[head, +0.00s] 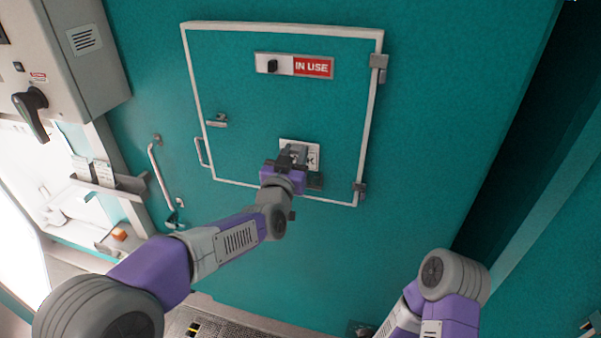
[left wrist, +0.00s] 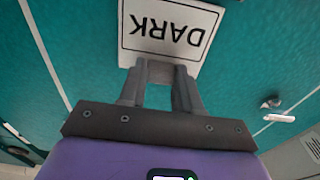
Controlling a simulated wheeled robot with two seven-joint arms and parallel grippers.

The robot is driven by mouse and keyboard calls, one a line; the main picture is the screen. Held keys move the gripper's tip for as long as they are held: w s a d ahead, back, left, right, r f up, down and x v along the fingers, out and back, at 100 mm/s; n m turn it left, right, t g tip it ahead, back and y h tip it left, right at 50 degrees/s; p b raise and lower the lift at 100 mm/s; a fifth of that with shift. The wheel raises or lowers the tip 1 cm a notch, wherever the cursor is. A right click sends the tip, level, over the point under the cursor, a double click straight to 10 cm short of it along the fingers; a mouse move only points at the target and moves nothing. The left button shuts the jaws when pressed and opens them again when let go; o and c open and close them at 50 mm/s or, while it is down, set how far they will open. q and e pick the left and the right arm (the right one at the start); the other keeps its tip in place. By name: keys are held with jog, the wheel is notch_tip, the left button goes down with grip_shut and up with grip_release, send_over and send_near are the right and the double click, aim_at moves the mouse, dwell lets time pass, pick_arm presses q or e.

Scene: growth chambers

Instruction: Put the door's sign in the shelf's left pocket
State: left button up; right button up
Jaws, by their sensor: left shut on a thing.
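The door's sign (head: 313,153) is a white card in front of the lower middle of the teal door (head: 245,105). In the left wrist view the sign (left wrist: 168,32) reads DARK upside down. My left gripper (head: 297,152) is shut on its edge; the fingers (left wrist: 168,72) show at that edge. I cannot tell whether the sign still touches the door. The grey shelf (head: 128,184) is on the wall at the left, with two small white labelled cards (head: 80,167) standing at it. Its pocket interiors are hard to make out. My right gripper is out of view.
An IN USE slider plate (head: 313,67) is on the door above the sign. A door latch (head: 217,121) and a white wall handrail (head: 158,177) lie between the sign and the shelf. A grey box with a black handle (head: 31,105) is above the shelf.

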pick_arm(q)
jog(key=shift+s+a+b, duration=0.2)
jog(key=shift+s+b, duration=0.2)
jog(key=shift+s, duration=0.2)
jog(key=shift+b+v, duration=0.6)
jog(key=shift+v, duration=1.1)
jog(key=shift+b+v, duration=0.5)
jog(key=shift+v, duration=2.2)
jog(key=shift+w+f, duration=0.1)
